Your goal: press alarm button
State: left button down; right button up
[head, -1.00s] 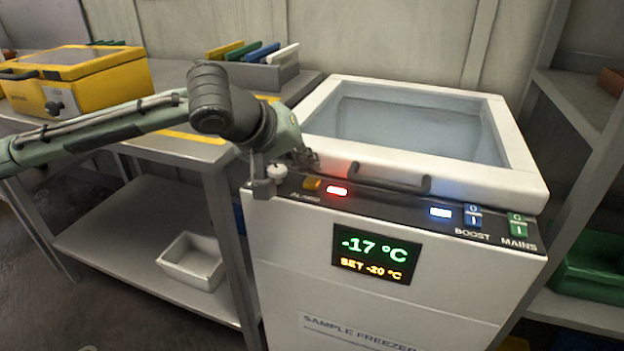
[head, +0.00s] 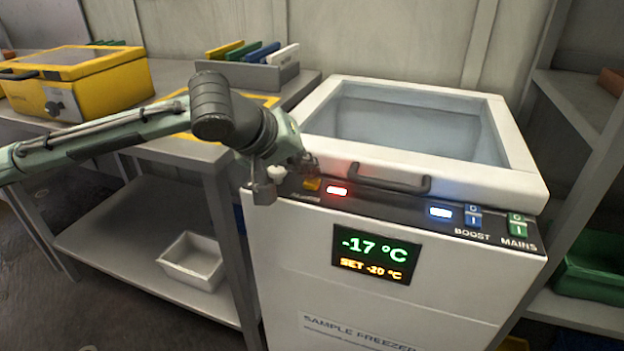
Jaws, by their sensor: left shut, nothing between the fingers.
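The yellow-orange alarm button (head: 312,184) sits at the left end of the dark control strip on the white sample freezer (head: 290,255). A lit red lamp (head: 337,191) is just right of it. My left gripper (head: 309,168) is shut and empty, its fingertips at the back edge of the button and partly covering it. I cannot tell whether they touch it. My right gripper is not in view.
The strip also holds a lit white-blue lamp (head: 440,212), a blue boost switch (head: 473,216) and a green mains switch (head: 517,225). The dark lid handle (head: 390,184) stands right of my gripper. A grey table (head: 195,148) with a yellow case (head: 85,85) is at left.

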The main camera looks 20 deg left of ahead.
aim_at(309, 182)
pick_arm(q)
jog(key=shift+f, duration=0.55)
dwell(1.1)
jog(key=shift+r+p, duration=1)
jog(key=shift+p, duration=0.05)
notch_tip(309, 182, up, 3)
jog(key=shift+p, duration=1)
jog(key=shift+r, duration=1)
